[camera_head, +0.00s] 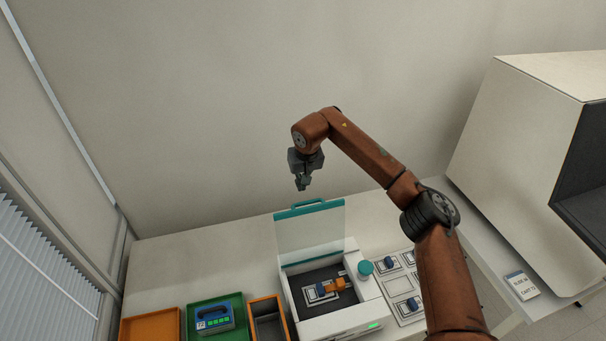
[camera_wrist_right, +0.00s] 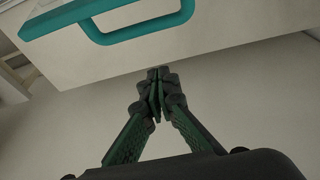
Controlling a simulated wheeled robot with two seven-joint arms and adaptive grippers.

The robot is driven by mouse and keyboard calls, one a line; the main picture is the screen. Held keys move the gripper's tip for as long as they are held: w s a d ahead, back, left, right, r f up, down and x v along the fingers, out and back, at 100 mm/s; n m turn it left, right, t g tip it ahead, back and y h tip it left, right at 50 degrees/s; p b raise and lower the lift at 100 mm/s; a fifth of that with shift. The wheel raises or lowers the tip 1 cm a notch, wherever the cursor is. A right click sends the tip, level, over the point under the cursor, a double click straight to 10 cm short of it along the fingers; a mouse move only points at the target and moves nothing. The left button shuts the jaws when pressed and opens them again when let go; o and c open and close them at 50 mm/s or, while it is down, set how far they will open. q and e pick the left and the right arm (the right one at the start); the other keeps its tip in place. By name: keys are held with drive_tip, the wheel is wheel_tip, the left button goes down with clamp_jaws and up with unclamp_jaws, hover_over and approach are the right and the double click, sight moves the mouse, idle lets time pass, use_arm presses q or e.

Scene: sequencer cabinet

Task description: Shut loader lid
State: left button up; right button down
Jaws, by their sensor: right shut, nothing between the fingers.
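The loader lid (camera_head: 309,230) stands upright and open at the back of the white loader (camera_head: 346,318). It is a pale see-through panel with a teal top edge and a teal handle (camera_head: 308,204). In the right wrist view, the teal handle (camera_wrist_right: 135,27) shows at the top, beyond the fingertips. My right gripper (camera_head: 302,186) is shut and empty, above the lid's top edge and apart from it. Its closed fingers show in the right wrist view (camera_wrist_right: 157,80). Inside the loader's dark bay, a blue and orange piece (camera_head: 330,287) sits on a plate. My left gripper is out of view.
A green tray (camera_head: 238,301) with a blue case, an orange tray (camera_head: 150,328) and an orange-rimmed bin (camera_head: 252,303) stand left of the loader. A white rack (camera_head: 412,318) with blue-knobbed pieces lies right of it. A large cabinet (camera_head: 530,130) stands at right.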

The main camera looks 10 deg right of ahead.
drive_tip(key=s, duration=0.1)
drive_tip(key=s+f+p, duration=0.1)
drive_tip(key=s+p, duration=0.1)
drive_tip(key=shift+s+f, duration=0.25)
drive_tip(key=shift+f, duration=0.05)
drive_tip(key=shift+s, duration=0.1)
